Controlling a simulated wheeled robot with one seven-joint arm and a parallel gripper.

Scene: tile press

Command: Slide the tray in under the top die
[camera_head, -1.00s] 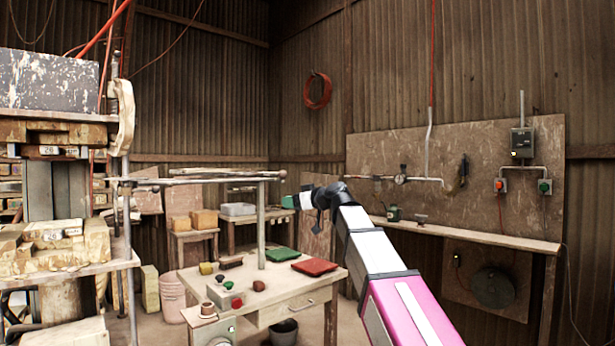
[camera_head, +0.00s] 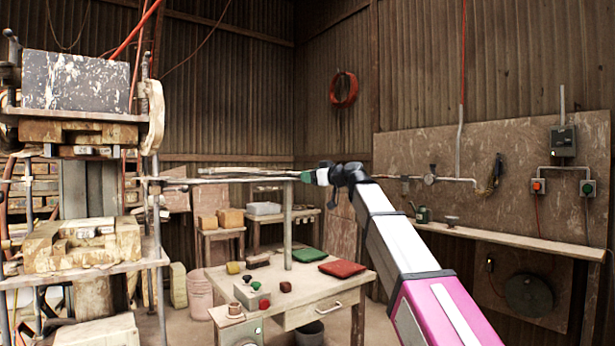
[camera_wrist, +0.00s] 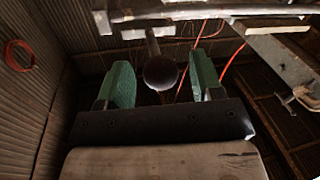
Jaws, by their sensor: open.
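The tray (camera_head: 240,171) appears as a thin pale slab lying along level rails at the press's right side, clear of the dies. The top die (camera_head: 72,132) is a worn wooden-looking block under a paint-spattered ram. The bottom die (camera_head: 80,248) sits on the shelf below, with a gap between them. My gripper (camera_head: 318,176) is at the rails' right end, level with them. In the wrist view my gripper (camera_wrist: 160,88) has its green fingers apart, with a dark round knob (camera_wrist: 160,72) between them; the knob's stem runs toward the rails. I cannot tell whether either finger touches it.
A post (camera_head: 288,225) holds up the rails' right end. It stands on a worktable (camera_head: 255,285) with a green pad (camera_head: 308,255), a red pad (camera_head: 342,268) and push buttons. A wall board (camera_head: 480,200) with a shelf is at right. The press frame is at left.

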